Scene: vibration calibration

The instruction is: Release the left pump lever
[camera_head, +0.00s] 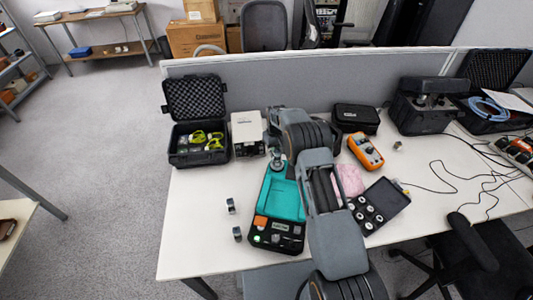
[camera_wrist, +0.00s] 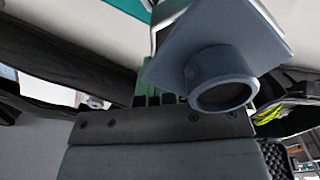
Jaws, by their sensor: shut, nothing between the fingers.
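In the wrist view my gripper (camera_wrist: 160,98) is shut and empty, with its tips partly hidden. A blue-grey plate with a round collar (camera_wrist: 222,85) fills the upper right, close in front of it. I cannot tell whether the two touch. In the head view the teal instrument case (camera_head: 287,197) lies on the table with an orange block, a small screen and a green-lit button at its near end. My arm crosses its right side. I cannot make out the left pump lever in either view, nor clearly tell which thing is the pump.
A white box (camera_head: 247,133) and an open black case (camera_head: 195,152) with yellow-green items stand at the back left. Two small blocks (camera_head: 231,206) lie left of the teal case. An orange meter (camera_head: 366,152) and an open case of round parts (camera_head: 397,197) are to the right.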

